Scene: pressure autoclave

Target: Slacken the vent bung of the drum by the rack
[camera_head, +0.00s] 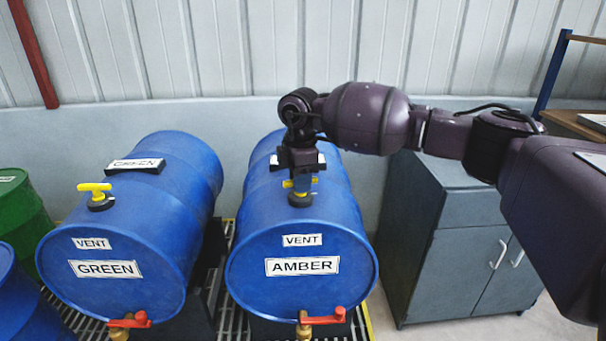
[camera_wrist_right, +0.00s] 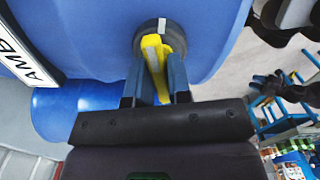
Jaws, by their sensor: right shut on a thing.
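Two blue drums lie on their sides on a grating, the GREEN drum (camera_head: 135,215) on the left and the AMBER drum (camera_head: 270,222) on the right. The AMBER drum's vent bung (camera_head: 300,200) has a yellow T-handle and a dark round base. My right gripper (camera_head: 301,184) is over it, shut on the yellow handle. The right wrist view shows the handle (camera_wrist_right: 155,52) between the two fingers (camera_wrist_right: 155,82), above its dark collar with a pale mark. The GREEN drum's yellow bung (camera_head: 95,193) stands free. My left gripper is out of view.
Red-handled taps (camera_head: 128,320) (camera_head: 322,317) are low on the drum fronts. A grey cabinet (camera_head: 450,240) stands right of the AMBER drum. A blue-posted rack (camera_head: 553,75) is at the far right. A green drum (camera_head: 22,215) is at the left edge.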

